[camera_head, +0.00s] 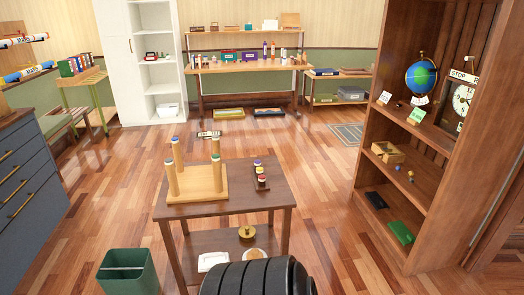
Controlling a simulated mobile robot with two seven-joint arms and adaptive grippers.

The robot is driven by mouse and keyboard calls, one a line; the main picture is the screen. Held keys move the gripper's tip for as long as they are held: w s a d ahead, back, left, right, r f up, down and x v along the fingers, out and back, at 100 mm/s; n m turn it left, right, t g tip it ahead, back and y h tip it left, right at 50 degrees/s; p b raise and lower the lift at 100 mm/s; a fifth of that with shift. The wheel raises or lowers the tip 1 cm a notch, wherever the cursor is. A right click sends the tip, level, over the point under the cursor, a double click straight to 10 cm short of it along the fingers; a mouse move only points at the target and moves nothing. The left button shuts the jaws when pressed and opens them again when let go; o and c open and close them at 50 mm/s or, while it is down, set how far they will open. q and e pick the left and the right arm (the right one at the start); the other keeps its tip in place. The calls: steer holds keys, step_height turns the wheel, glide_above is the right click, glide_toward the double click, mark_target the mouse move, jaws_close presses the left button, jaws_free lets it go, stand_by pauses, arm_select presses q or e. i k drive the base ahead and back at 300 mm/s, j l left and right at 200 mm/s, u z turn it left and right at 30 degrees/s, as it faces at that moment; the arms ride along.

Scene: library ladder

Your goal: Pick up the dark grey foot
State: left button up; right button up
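A small wooden stool (198,184) lies upside down on the dark brown table (228,203), its legs pointing up with small coloured tips. To its right on the same table, a dark narrow holder (266,184) carries a few small pieces with coloured tops, at least one yellow and one red and white. I cannot make out for sure which piece is the dark grey foot; the pieces are too small.
A green bin (128,272) stands on the floor left of the table. A brass object (247,231) and two pale dishes are on its lower shelf. A tall brown bookcase (412,170) is at right, a blue drawer cabinet (31,178) at left. Floor behind the table is mostly clear.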

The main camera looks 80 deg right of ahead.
mark_target(168, 162)
steer(key=z, duration=2.75)
